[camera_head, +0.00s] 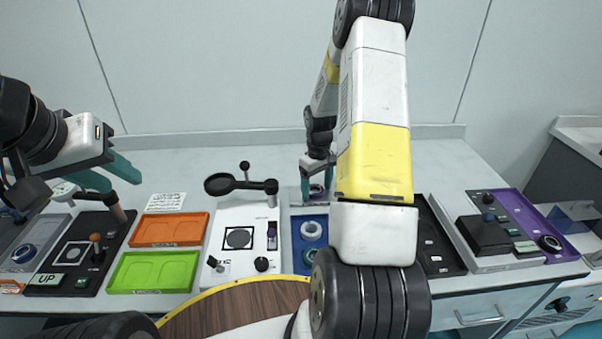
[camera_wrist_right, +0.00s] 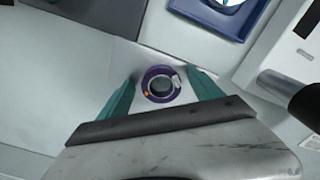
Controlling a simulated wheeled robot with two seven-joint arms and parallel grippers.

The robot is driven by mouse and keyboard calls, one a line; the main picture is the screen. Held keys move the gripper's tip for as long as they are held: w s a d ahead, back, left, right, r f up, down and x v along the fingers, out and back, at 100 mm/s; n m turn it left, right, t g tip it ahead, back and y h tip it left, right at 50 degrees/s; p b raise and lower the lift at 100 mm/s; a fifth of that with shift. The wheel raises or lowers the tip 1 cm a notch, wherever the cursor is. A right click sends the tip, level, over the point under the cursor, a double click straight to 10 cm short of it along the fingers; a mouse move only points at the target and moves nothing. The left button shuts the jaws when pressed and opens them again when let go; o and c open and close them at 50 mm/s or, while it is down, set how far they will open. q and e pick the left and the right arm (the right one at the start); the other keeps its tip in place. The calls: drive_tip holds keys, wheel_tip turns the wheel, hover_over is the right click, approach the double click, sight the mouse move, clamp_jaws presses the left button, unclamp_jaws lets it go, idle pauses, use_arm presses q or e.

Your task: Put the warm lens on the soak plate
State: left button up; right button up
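A lens in a purple ring with a small orange dot (camera_wrist_right: 161,86) lies on a pale surface at the back of the table. My right gripper (camera_wrist_right: 161,80) is open, one teal finger on each side of the ring with small gaps. In the head view my right gripper (camera_head: 317,186) is low at the back, behind the blue tray. My left gripper (camera_head: 108,176) is open and empty above the left side of the table. No label marks the soak plate; a white station with a black-framed square (camera_head: 238,238) and a black station with a similar square (camera_head: 73,254) are in view.
A blue tray (camera_head: 296,262) holds ringed lenses. An orange tray (camera_head: 168,229) and a green tray (camera_head: 152,271) stand left of the white station. A black arm with a ring (camera_head: 240,184) rises behind the white station. A purple tray (camera_head: 528,217) is at right.

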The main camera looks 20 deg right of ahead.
sight(317, 190)
wheel_tip(317, 190, up, 12)
drive_tip(key=s+a+r+m+t, duration=0.1)
drive_tip(key=s+a+r+t, duration=0.1)
drive_tip(key=s+a+r, duration=0.45)
drive_tip(key=s+a+r+t, duration=0.1)
drive_tip(key=s+a+r, duration=0.15)
drive_tip(key=r, duration=0.65)
drive_tip(key=s+a+r+m+t+y, duration=0.1)
drive_tip(key=s+a+r, duration=0.1)
drive_tip(key=s, duration=0.5)
drive_tip(key=s+a+r+m+t+y, duration=0.1)
drive_tip(key=s+a+r+t, duration=0.1)
drive_tip(key=s, duration=0.5)
drive_tip(key=shift+s+a+r, duration=0.4)
drive_tip(key=shift+a+r, duration=0.05)
drive_tip(key=shift+a, duration=0.5)
